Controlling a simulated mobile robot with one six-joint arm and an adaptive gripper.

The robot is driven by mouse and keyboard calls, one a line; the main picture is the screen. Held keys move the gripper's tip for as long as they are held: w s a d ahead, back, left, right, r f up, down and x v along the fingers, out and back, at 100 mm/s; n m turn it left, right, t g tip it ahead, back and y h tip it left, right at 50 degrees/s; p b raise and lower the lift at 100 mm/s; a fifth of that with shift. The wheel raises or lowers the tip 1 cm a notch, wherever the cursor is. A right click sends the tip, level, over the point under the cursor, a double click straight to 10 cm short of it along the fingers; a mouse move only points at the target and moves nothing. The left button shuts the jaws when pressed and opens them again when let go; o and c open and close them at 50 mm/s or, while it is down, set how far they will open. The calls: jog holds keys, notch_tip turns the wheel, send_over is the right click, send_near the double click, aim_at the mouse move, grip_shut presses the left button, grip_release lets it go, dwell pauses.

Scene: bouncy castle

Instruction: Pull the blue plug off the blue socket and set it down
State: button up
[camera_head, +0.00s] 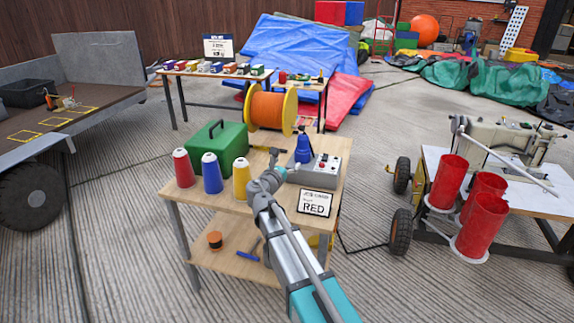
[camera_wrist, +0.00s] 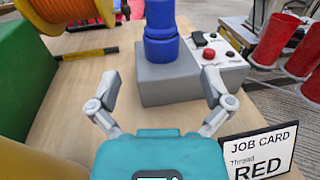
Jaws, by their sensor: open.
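The blue plug (camera_head: 304,142) stands upright on the blue socket (camera_wrist: 161,50), on top of a grey control box (camera_head: 318,172) on the wooden table. The plug shows at the top of the wrist view (camera_wrist: 160,14), where its upper end is cut off.
The job card (camera_head: 315,204) reading RED stands right of my gripper. Red, blue and yellow thread cones (camera_head: 212,174) and a green case (camera_head: 217,141) stand to the left. An orange spool (camera_head: 267,108) is behind. Bare tabletop (camera_wrist: 75,90) lies left of the grey box.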

aim_at(303, 134)
jog(key=shift+w, duration=0.15)
jog(key=shift+x, duration=6.8)
jog(key=c, duration=1.3)
jog(key=shift+r+p, duration=2.45)
jog(key=shift+r, duration=0.05)
jog(key=shift+r+p, duration=1.85)
